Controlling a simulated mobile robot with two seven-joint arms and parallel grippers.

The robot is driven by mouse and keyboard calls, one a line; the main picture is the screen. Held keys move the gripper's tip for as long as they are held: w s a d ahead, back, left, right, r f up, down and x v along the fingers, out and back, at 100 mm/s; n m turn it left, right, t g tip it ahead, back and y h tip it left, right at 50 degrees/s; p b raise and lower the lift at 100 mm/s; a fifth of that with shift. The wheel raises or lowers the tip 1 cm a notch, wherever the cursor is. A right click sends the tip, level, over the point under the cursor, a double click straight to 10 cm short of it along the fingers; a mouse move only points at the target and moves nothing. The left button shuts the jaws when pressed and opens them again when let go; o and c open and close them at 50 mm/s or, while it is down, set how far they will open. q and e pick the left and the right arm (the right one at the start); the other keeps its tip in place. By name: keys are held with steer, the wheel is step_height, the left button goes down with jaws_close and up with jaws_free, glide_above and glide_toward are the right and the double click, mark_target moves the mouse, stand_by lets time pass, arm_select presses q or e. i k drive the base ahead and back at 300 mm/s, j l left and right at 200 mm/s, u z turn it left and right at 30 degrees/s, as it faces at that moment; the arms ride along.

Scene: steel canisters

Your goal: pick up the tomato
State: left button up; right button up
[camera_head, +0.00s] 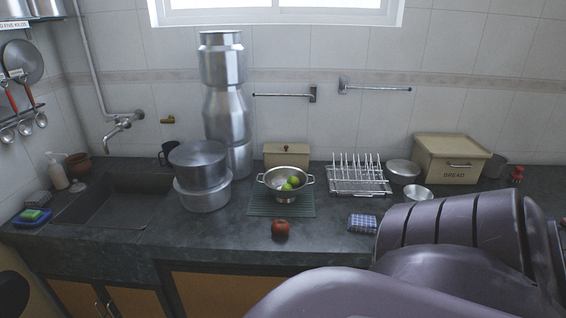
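The red tomato (280,229) sits on the dark stone counter (225,237) close to its front edge, in front of a green mat. Nothing covers it. A large purple-grey part of my own arm fills the lower right of the head view. It lies to the right of the tomato and nearer the camera. Neither my left nor my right gripper shows in this view.
A metal colander (285,196) with green fruit stands on the green mat (258,210) behind the tomato. Pots (203,196) and stacked steel canisters (226,115) stand to the left. A folded checked cloth (362,223) lies right. Bare counter surrounds the tomato's left and right.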

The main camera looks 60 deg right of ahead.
mark_target(281, 228)
steer(key=z, duration=1.55)
